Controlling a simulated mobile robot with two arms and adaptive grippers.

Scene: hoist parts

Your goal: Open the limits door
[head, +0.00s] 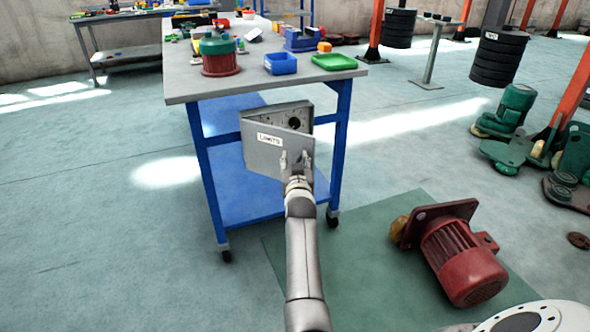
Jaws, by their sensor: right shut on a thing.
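The limits door (264,148) is a grey panel with a white "LIMITS" label, on a grey box (307,112) at the front of the blue workbench. The door stands partly open, tilted away from the box. A dark round part (294,123) shows inside the box above the door. My right gripper (296,162) is at the door's right part, in front of it, and shut on the door's edge. The exact finger contact is small and hard to see. My left gripper is not in view.
The workbench (190,87) carries a green and red round part (219,55), a blue bin (281,64) and a green tray (334,62). A red motor (460,258) lies on a green mat (373,240) at right. The floor to the left is clear.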

